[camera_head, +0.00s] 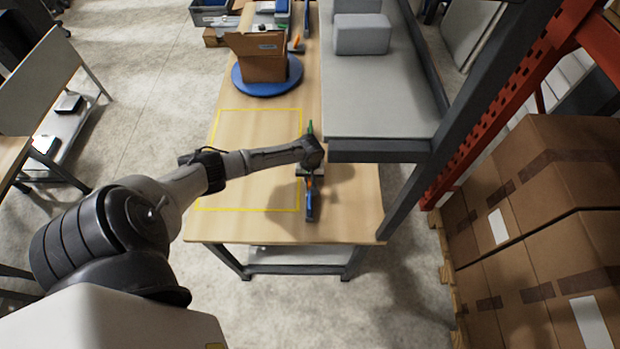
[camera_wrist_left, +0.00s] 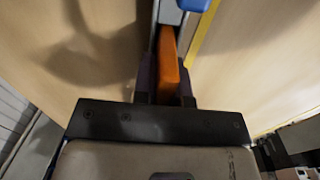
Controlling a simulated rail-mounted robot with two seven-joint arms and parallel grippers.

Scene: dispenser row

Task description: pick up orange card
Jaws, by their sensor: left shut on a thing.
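The orange card (camera_wrist_left: 168,65) stands on edge between the two dark fingers of my left gripper (camera_wrist_left: 166,85) in the left wrist view. The fingers are shut on it. In the head view my left gripper (camera_head: 312,165) is over the row of dispensers on the wooden table, and only a small orange bit (camera_head: 309,182) shows beside it. The card's lower part is hidden. A grey holder (camera_wrist_left: 170,14) is just beyond the card, and I cannot tell whether the card touches it. My right gripper is not in view.
A blue part (camera_head: 310,208) and a green part (camera_head: 310,128) of the row lie on either side of my gripper. A grey shelf (camera_head: 380,110) with a dark post is close on the right. An open cardboard box (camera_head: 262,68) sits on a blue disc behind.

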